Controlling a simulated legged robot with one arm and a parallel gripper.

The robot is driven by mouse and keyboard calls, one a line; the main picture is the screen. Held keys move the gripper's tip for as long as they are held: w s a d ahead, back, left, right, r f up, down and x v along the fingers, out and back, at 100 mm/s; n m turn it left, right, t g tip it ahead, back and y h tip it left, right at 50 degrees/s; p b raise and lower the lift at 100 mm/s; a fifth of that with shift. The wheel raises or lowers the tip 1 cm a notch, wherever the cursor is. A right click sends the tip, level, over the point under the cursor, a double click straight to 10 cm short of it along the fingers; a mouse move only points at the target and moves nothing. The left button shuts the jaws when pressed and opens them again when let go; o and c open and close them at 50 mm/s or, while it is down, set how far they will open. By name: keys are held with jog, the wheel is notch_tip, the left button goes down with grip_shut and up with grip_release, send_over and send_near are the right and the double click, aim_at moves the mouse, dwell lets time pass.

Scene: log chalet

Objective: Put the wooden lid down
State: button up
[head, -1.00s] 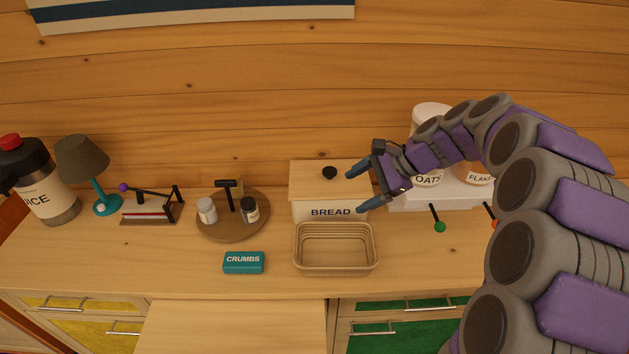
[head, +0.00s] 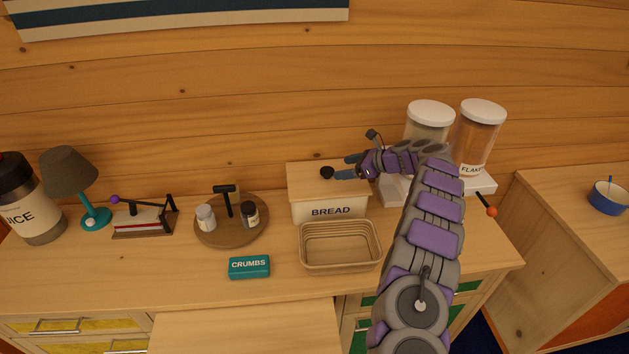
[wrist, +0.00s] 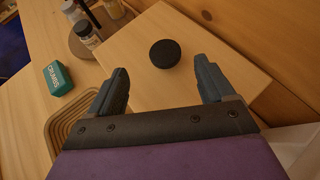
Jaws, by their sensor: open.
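The wooden lid (head: 303,181) lies on the white bread box (head: 308,210), with its round black knob (head: 326,172) on top. My gripper (head: 340,167) is at the right of the knob, with its fingers pointing left toward it. In the wrist view my gripper (wrist: 162,88) is open, and the black knob (wrist: 165,53) shows just beyond and between the fingertips, with nothing held. The lid (wrist: 205,42) fills the middle of that view. Part of the lid's right side is hidden by my gripper in the head view.
A tan basket (head: 340,262) stands in front of the bread box. A teal crumbs box (head: 249,267) and a round tray (head: 232,233) with two shakers are to the left. Tall jars (head: 478,137) stand on a white riser at the right, close to my arm.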

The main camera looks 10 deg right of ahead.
aim_at(328, 171)
jog(key=shift+w+f, duration=0.3)
jog(key=shift+f, duration=0.1)
jog(key=shift+w+d+f, duration=0.1)
jog(key=shift+w+f, duration=0.2)
jog(key=shift+w+a+f+b, duration=0.15)
jog(key=shift+a+b, duration=0.05)
jog(key=shift+b, duration=0.15)
jog(key=x, duration=0.4)
jog(key=b+x, duration=0.1)
jog(key=x, duration=0.1)
jog(key=shift+s+a+r, duration=0.2)
jog(key=shift+a+r, duration=0.1)
jog(key=shift+a, duration=0.05)
jog(key=shift+d, duration=0.25)
jog(key=shift+c, duration=0.2)
jog(key=shift+d, duration=0.5)
jog(key=c, duration=0.4)
jog(key=shift+a, duration=0.5)
jog(key=c, duration=0.6)
jog(key=shift+d+r, duration=0.1)
jog(key=shift+d, duration=0.05)
grip_shut()
